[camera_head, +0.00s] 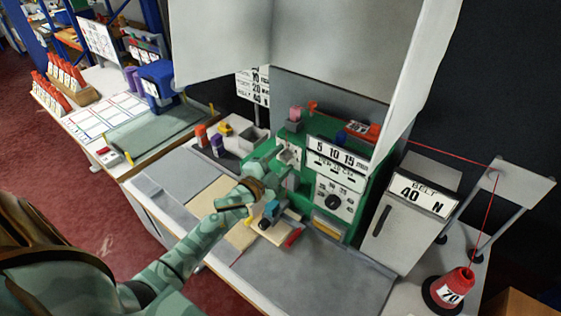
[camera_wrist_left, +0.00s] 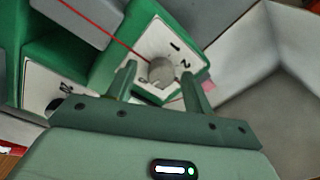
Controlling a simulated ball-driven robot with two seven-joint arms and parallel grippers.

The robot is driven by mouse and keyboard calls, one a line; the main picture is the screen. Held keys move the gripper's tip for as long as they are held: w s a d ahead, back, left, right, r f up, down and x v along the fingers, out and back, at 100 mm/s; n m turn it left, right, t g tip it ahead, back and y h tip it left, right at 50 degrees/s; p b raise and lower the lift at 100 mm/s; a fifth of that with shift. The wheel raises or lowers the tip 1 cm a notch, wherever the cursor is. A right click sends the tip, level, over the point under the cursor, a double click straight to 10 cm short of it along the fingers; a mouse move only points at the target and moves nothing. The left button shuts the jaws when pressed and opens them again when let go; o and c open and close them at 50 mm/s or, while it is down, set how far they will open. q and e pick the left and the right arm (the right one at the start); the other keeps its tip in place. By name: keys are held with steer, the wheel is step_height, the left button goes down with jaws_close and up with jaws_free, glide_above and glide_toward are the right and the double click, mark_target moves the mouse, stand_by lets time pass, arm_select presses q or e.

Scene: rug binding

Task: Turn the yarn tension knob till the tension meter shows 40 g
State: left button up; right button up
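The grey round tension knob (camera_wrist_left: 161,71) sits on a white dial plate (camera_wrist_left: 157,40) with black numerals on the green machine. My left gripper (camera_wrist_left: 158,74) is open, with one finger on each side of the knob. A gap shows beside the left finger; contact is unclear. In the head view my left gripper (camera_head: 278,178) reaches the machine's left side by a small white plate (camera_head: 288,153). The knob's pointer is too small to read. I cannot make out a tension meter reading in grams. My right gripper is not in view.
Red yarn (camera_head: 452,157) runs from the cone marked 70 (camera_head: 452,290) over a stand to the machine (camera_head: 355,225). A grey box (camera_head: 405,225) carries a BELT 40 N sign. Grey panels rise behind. The grey tabletop in front (camera_head: 325,275) is clear.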

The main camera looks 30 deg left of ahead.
arm_select(q)
steer(key=s+a, duration=0.1)
steer(key=s, duration=1.5)
steer(key=shift+a+f, duration=0.25)
steer(key=shift+f, duration=0.2)
steer(key=shift+s, duration=0.2)
